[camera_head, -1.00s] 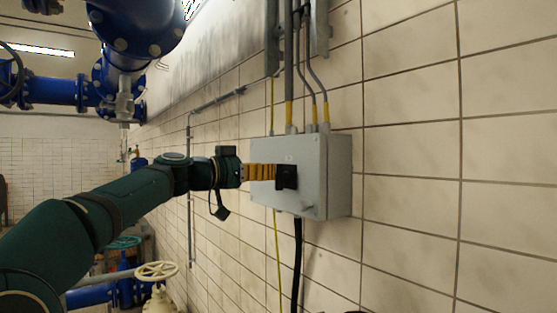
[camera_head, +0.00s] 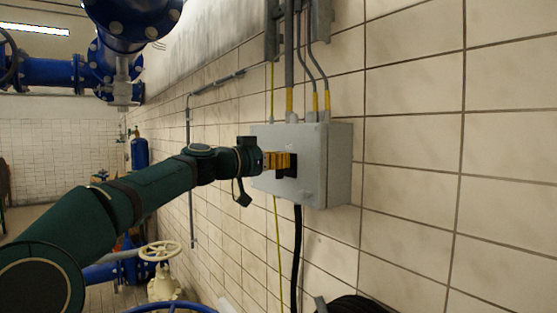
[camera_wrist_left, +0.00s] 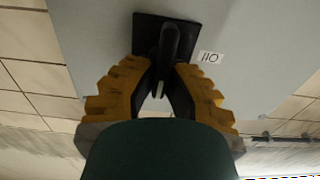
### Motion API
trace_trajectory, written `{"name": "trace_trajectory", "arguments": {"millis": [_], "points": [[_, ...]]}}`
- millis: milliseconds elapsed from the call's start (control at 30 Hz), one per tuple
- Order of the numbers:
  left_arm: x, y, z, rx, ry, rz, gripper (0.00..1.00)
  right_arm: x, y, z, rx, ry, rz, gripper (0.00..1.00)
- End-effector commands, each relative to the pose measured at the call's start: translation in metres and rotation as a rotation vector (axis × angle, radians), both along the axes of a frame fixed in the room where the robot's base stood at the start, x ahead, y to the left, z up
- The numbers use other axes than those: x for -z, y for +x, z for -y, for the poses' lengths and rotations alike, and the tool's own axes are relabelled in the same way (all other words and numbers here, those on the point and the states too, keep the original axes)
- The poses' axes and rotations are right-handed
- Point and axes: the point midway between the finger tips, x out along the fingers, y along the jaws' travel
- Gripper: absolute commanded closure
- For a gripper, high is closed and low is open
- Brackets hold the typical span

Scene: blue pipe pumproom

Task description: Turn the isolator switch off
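The isolator switch (camera_head: 292,172) is a black rotary handle on a square black plate, on the front of a grey wall box (camera_head: 312,190). In the left wrist view the handle (camera_wrist_left: 170,42) stands out from its plate, beside a small white label (camera_wrist_left: 210,58). My left gripper (camera_head: 284,162) reaches the box from the left. Its yellow fingers lie on both sides of the handle, with the dark pads (camera_wrist_left: 163,75) close against it, and it looks shut on it. The fingers hide part of the handle in the head view. My right gripper is not in view.
Grey conduits with yellow ends (camera_head: 289,100) enter the box top. A black cable (camera_head: 297,255) hangs below, and a black coil (camera_head: 355,305) is at the bottom. Blue pipes (camera_head: 50,72) and a cream handwheel (camera_head: 160,251) are at left. The tiled wall at right is clear.

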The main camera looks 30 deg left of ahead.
Motion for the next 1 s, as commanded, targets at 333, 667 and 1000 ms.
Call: {"name": "trace_trajectory", "arguments": {"millis": [333, 667, 1000], "points": [[-0.001, 0.000, 0.000, -0.001, -0.008, -0.002, 1.00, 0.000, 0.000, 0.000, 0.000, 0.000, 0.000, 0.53], [0.000, 0.001, -0.001, 0.002, -0.134, -0.053, 1.00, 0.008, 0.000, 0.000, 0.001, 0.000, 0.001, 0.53], [0.001, 0.003, -0.005, 0.002, -0.416, -0.169, 1.00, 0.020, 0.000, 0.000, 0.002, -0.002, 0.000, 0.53]]}}
